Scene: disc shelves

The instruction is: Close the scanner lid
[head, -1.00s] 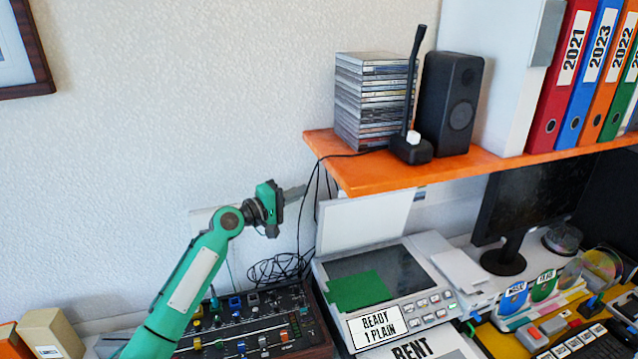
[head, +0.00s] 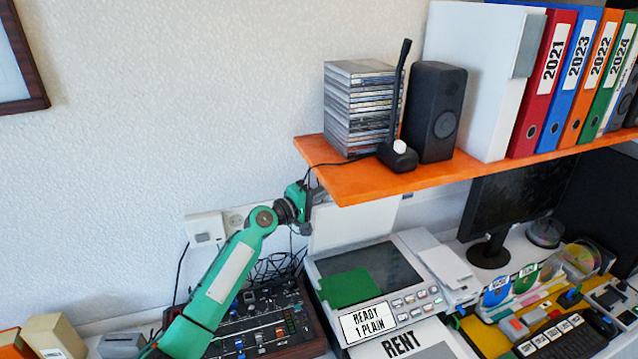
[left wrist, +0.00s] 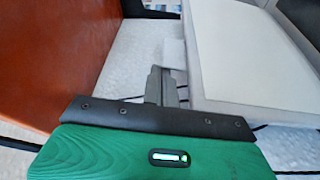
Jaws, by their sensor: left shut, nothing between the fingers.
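The scanner (head: 405,245) stands on the desk with its white lid (head: 358,224) raised, tilted up at the back under the shelf. A green sheet (head: 348,288) lies on part of its dark glass (head: 388,264). My left gripper (head: 320,194) is shut and empty, at the lid's upper left, by the shelf's front left underside. In the left wrist view the shut fingers (left wrist: 161,85) point into the gap between the orange shelf and the pale lid panel (left wrist: 255,50). I cannot tell whether they touch the lid. My right gripper is not in view.
The orange shelf (head: 400,184) overhangs close to my gripper and carries CD cases, a microphone, a speaker and binders. A mixer (head: 262,320) and loose cables stand left of the scanner. Papers (head: 445,270) and a monitor (head: 520,200) are to its right.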

